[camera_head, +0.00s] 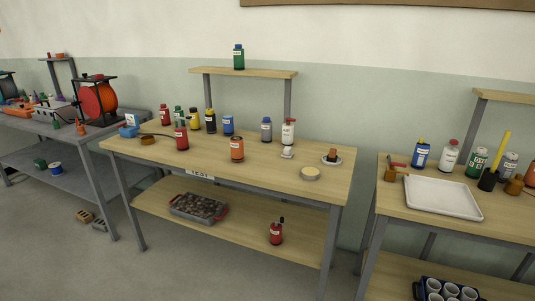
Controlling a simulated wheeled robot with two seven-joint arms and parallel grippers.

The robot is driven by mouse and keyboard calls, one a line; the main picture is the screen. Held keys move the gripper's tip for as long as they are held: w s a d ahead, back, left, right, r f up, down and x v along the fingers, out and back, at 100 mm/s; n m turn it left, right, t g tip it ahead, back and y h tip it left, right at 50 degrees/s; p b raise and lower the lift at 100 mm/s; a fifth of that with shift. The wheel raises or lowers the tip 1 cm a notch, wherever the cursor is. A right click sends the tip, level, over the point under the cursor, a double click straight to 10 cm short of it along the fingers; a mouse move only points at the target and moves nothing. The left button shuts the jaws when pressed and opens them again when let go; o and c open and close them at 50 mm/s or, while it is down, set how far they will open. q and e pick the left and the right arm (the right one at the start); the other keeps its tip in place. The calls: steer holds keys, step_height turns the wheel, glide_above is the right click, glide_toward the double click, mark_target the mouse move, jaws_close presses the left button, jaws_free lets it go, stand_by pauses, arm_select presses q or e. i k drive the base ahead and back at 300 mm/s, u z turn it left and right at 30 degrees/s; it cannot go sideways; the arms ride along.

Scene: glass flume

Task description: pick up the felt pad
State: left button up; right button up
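A round cream pad-like disc (310,173) lies near the front right of the middle wooden table (270,178). It looks like the felt pad, but it is too small to be sure. Nothing covers it. Neither of my grippers shows in this view.
Several bottles stand along the table, among them an orange one (237,149) and a white one (288,132). A white tray (442,198) lies on the right table. A gap separates the two tables. The middle table's front right is mostly clear.

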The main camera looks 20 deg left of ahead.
mark_target(286, 153)
steer(key=u, duration=2.2)
steer(key=i, duration=2.8)
steer(key=z, duration=3.5)
